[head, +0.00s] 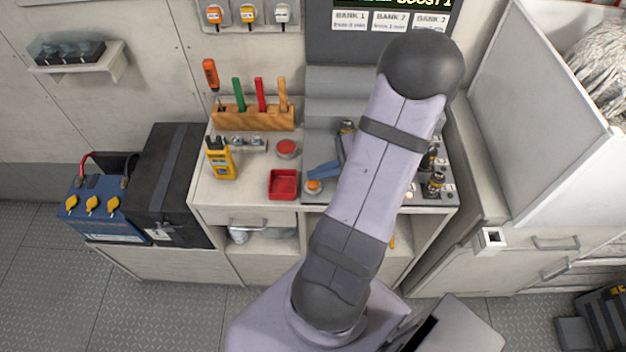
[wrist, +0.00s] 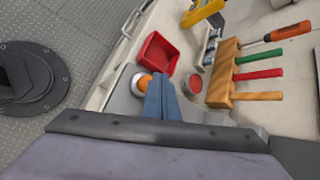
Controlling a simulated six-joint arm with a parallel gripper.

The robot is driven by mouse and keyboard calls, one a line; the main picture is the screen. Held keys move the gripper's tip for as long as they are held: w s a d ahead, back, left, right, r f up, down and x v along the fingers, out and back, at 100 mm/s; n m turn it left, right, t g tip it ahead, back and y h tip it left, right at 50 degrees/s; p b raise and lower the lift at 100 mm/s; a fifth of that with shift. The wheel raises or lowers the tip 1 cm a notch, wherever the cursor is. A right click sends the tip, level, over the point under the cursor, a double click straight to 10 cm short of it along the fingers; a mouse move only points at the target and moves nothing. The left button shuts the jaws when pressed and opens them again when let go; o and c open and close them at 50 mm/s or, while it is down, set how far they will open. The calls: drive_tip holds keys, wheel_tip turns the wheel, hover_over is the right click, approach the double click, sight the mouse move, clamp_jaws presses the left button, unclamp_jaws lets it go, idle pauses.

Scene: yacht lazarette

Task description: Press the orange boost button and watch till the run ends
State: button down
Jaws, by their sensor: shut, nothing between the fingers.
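The orange boost button (head: 313,187) sits in a pale ring at the front left of the grey panel (head: 325,198). It also shows in the wrist view (wrist: 141,83), just left of my fingertips. My gripper (head: 312,174) has blue fingers shut together with nothing between them. The tips are at or just above the button; I cannot tell whether they touch it. In the wrist view my gripper (wrist: 161,82) partly covers the button's right side. A display (head: 395,4) at the top edge shows yellow-green text ending in what looks like "BOOST 1"; the rest is cut off or hidden.
A yellow meter (head: 221,158) and a wooden tool rack (head: 252,118) stand farther left. My arm hides much of the panel. Metal fittings (head: 434,184) stand at its right.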

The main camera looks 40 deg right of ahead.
sight(318, 184)
drive_tip(key=shift+r+p, duration=2)
drive_tip(key=shift+r, duration=0.55)
drive_tip(key=shift+f, duration=0.1)
drive_tip(key=s+a+f+n+g, duration=0.3)
drive_tip(key=s+a+n+g, duration=0.4)
drive_tip(key=s, duration=0.7)
drive_tip(key=w+a+r+n+h, duration=0.1)
drive_tip(key=w+a+r+n, duration=0.1)
drive_tip(key=a+n, duration=0.3)
drive_tip(key=w+a+r+n+h, duration=0.1)
drive_tip(key=w+a+r+n, duration=0.2)
drive_tip(key=w+a+n, duration=0.1)
drive_tip(key=w+a+r+n+g+h, duration=0.1)
drive_tip(key=w+a+r+n+h, duration=0.1)
drive_tip(key=w+a+n, duration=0.2)
drive_tip(key=shift+a+r+n, duration=0.35)
drive_tip(key=shift+a+n, duration=0.45)
drive_tip(key=shift+a, duration=0.8)
